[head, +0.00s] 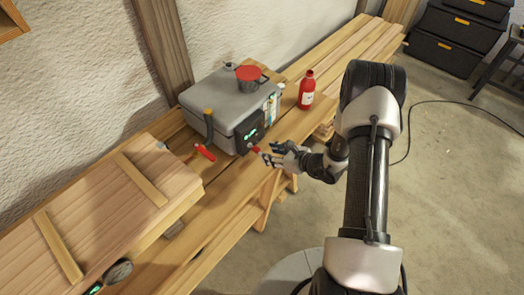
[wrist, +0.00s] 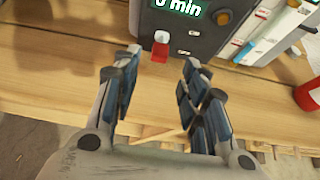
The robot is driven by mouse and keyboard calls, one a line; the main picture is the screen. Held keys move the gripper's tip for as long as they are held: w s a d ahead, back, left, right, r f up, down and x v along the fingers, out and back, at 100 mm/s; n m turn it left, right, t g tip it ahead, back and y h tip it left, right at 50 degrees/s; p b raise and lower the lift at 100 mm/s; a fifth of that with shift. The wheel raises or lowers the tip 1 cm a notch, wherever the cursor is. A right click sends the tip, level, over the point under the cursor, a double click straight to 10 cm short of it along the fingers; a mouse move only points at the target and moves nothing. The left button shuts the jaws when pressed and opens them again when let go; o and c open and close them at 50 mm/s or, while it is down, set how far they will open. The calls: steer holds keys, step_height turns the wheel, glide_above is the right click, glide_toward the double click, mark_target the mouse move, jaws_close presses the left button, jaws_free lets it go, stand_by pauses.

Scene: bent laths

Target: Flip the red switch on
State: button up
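The red switch (wrist: 160,50) sticks out low on the front of a dark control panel (wrist: 188,22) and has a pale tip or base; I cannot tell its exact setting. In the head view the switch (head: 255,149) is a small red spot just left of my gripper. The panel belongs to a grey box (head: 230,102) on the wooden bench. A green display (wrist: 180,8) on it reads "0 min". My gripper (wrist: 158,80) is open and empty, its fingers pointing at the panel. The switch lies ahead of the gap between the fingertips, apparently not touched.
A red bottle (head: 306,92) stands on the bench right of the box. A red-handled tool (head: 205,152) lies left of the panel.

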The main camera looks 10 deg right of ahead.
steer(key=v, duration=0.4)
steer(key=shift+f, duration=0.1)
steer(key=t+y+b, duration=0.2)
steer(key=t+y, duration=0.1)
steer(key=t, duration=0.2)
glide_toward(254, 148)
steer(key=x, duration=0.2)
steer(key=b+x, duration=0.1)
steer(key=x, duration=0.2)
steer(key=b+x, duration=0.1)
steer(key=x, duration=0.1)
steer(key=shift+w+f, duration=0.3)
steer(key=shift+w, duration=0.1)
steer(key=shift+c, duration=0.5)
jaws_close()
